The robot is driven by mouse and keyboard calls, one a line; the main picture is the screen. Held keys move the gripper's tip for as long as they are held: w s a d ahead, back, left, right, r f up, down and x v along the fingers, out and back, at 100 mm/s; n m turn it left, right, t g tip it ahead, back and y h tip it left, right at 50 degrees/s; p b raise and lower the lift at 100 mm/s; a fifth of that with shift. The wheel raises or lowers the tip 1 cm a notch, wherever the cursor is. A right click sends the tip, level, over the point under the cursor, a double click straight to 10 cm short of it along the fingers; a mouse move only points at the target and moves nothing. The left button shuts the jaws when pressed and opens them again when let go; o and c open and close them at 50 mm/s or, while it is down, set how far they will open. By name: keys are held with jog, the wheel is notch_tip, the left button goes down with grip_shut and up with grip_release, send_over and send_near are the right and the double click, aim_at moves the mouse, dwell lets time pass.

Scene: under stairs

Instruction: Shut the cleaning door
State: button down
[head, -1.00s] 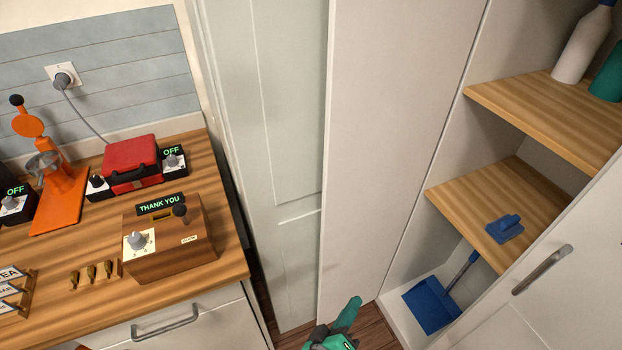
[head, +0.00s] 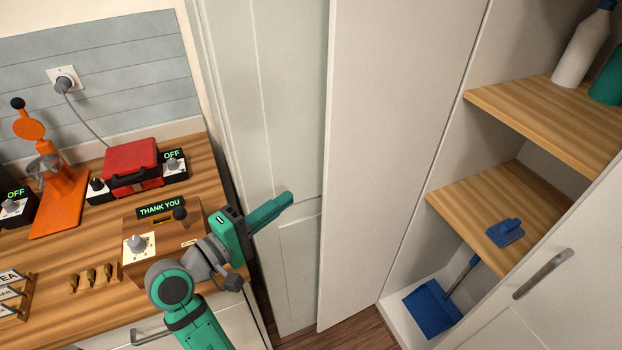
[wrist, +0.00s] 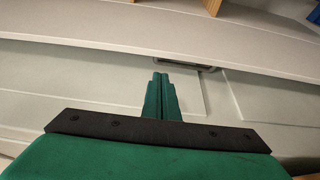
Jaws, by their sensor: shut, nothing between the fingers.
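The tall cleaning cupboard stands open at the right of the head view. A plain white door leaf (head: 395,130) swings out from its left side, its free edge towards the left. A second white door (head: 570,305) with a grey bar handle (head: 543,273) covers the cupboard's lower right. My gripper (head: 288,198) is shut and empty, left of the open leaf's free edge, its fingers pointing right. In the wrist view the shut fingers (wrist: 160,80) point at pale panels, with a grey handle (wrist: 185,63) just beyond, partly hidden under a white board's edge.
A wooden worktop (head: 225,262) at left carries a wooden box (head: 155,225), a red case (head: 132,165) and an orange press (head: 60,195). A pale panelled door (head: 290,100) stands behind my gripper.

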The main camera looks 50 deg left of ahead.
jog(key=w, duration=0.3)
jog(key=w+a, duration=0.1)
jog(key=w, duration=0.5)
jog(key=shift+w+a+r, duration=0.2)
jog(key=shift+w+r, duration=0.05)
jog(key=shift+w, duration=0.05)
